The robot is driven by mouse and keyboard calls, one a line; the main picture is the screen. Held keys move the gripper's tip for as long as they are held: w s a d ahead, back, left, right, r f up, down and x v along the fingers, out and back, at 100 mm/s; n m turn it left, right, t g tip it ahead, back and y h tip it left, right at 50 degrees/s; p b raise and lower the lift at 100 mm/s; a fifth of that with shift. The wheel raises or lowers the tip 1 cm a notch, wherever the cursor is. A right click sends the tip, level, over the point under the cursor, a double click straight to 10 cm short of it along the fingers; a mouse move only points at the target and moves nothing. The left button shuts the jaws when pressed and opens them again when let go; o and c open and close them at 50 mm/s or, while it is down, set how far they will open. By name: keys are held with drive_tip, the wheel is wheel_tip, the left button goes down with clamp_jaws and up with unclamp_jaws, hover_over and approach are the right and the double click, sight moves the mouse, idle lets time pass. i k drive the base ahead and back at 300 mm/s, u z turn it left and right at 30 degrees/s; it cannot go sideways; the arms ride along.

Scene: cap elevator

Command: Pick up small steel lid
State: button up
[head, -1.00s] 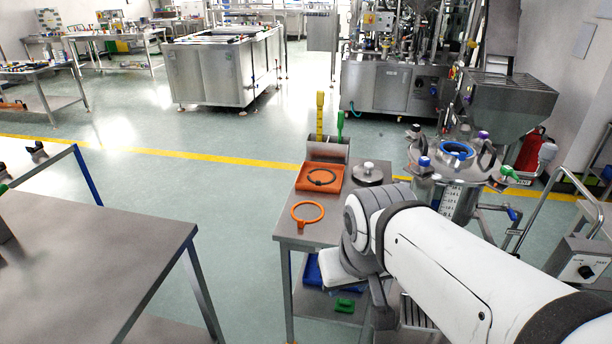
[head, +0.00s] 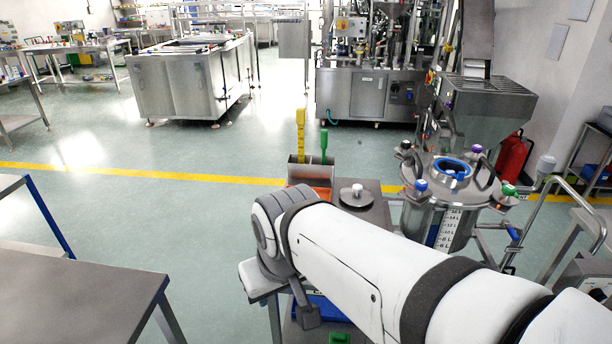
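The small steel lid (head: 357,198) is a round grey disc with a pale knob on top. It lies flat on the small steel side table (head: 376,212), just beyond my white arm. My gripper (head: 306,314) hangs at the end of the arm, low over the near left side of that table. It is apart from the lid, nearer to me and to the left. The arm's wrist hides most of the gripper, and its opening cannot be made out.
A steel tank (head: 432,215) with a blue-ringed opening and knobs stands close on the right. A larger steel table (head: 75,300) is at the lower left, with open floor between.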

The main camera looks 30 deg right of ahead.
sight(356, 195)
drive_tip(key=i, duration=0.85)
drive_tip(key=z, duration=0.2)
